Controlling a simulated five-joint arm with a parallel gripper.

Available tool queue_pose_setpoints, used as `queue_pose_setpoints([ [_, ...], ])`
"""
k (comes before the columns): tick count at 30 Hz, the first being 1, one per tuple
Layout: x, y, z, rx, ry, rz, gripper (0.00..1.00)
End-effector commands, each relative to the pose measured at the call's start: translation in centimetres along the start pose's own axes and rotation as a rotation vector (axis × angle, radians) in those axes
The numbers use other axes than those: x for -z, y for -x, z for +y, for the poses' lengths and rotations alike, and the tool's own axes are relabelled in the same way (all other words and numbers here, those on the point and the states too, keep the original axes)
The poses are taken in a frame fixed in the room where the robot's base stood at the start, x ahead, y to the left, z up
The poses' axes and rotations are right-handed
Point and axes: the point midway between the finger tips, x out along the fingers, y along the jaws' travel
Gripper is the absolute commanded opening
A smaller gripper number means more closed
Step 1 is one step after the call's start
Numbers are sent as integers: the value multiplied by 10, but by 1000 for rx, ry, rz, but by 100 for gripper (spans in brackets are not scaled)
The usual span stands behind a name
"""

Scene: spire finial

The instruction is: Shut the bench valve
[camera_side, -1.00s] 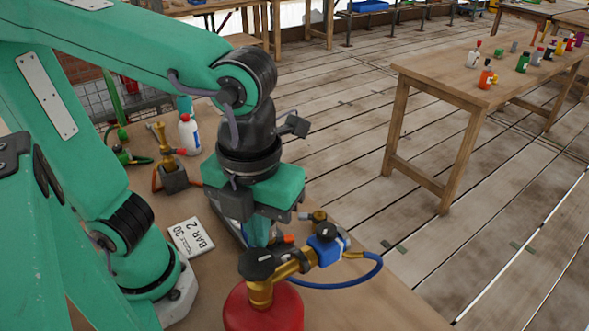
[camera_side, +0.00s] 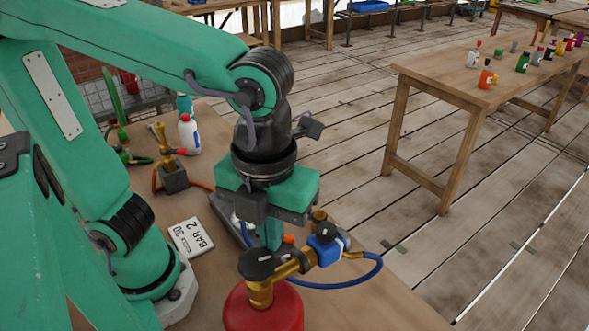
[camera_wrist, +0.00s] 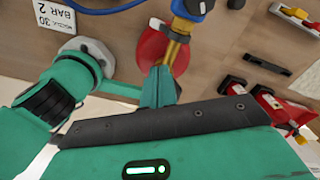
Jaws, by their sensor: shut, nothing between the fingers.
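A red gas cylinder (camera_side: 262,308) stands at the bench's front edge with a black knob (camera_side: 258,264), a brass valve body (camera_side: 288,268) and a blue regulator (camera_side: 327,246) on top. A smaller brass fitting (camera_side: 319,215) and an orange part (camera_side: 289,239) show just behind, partly hidden; I cannot tell which part is the bench valve. My gripper (camera_side: 270,246) points down, shut and empty, just behind the cylinder's valve in the side view. In the wrist view, my closed fingers (camera_wrist: 160,72) overlap the brass stem (camera_wrist: 172,52) above the red cylinder (camera_wrist: 150,45); contact is unclear.
A blue hose (camera_side: 350,281) loops from the regulator. A brass torch (camera_side: 163,148), a white bottle (camera_side: 189,134) and a "BAR 2" card (camera_side: 191,237) are on the bench. Red-and-yellow fittings (camera_wrist: 298,14) are right in the wrist view. The bench's front right is clear.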

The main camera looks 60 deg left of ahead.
Motion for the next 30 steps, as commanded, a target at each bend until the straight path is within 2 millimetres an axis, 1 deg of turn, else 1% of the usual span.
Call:
queue_pose_setpoints([
  [15, 2, 0, -10, 0, 0, 0, 0],
  [30, 3, 0, -12, -1, -1, 0, 0],
])
